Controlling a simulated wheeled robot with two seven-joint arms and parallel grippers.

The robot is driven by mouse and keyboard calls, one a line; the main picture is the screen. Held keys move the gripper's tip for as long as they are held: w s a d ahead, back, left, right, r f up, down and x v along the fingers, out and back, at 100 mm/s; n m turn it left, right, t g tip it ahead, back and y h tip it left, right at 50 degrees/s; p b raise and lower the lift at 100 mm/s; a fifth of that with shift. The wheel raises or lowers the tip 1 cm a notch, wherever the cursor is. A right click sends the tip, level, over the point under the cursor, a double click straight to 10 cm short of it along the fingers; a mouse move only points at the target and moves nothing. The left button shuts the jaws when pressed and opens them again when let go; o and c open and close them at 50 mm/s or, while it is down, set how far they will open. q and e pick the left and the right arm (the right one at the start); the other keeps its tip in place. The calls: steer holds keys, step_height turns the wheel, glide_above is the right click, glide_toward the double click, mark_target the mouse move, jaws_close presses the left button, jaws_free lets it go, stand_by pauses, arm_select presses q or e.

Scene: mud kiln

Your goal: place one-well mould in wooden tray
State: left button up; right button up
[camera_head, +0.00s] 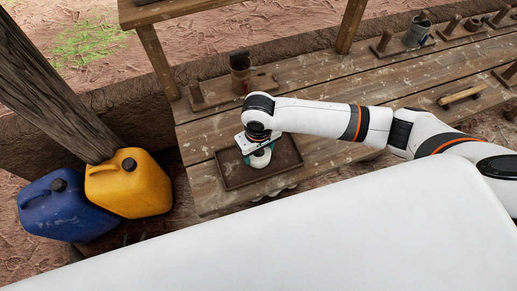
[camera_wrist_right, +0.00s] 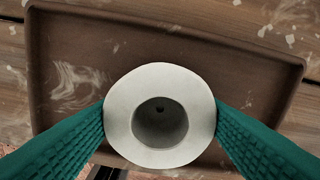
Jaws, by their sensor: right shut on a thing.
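The one-well mould (camera_wrist_right: 121,119) is a white round block with one deep well in its middle. In the right wrist view it sits between the two teal fingers of my right gripper (camera_wrist_right: 160,118), which press on its sides. In the head view the mould (camera_head: 261,161) shows as a small white shape under the gripper, partly hidden. The wooden tray (camera_head: 240,183) is a dark brown shallow rectangle on the table's near left end. My right gripper and the mould are over the tray; I cannot tell whether the mould touches its floor. My left gripper is out of view.
The plank table (camera_head: 330,130) has free room right of the tray. A yellow jerrycan (camera_head: 130,185) and a blue one (camera_head: 60,205) stand left of the table by a wooden post (camera_head: 50,80).

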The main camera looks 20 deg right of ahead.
steer(key=shift+d+f, duration=0.1)
steer(key=o, duration=1.1)
steer(key=shift+f, duration=0.1)
steer(key=shift+r, duration=0.4)
step_height(320, 180, up, 12)
steer(key=shift+f+b, duration=0.25)
steer(key=shift+b, duration=0.1)
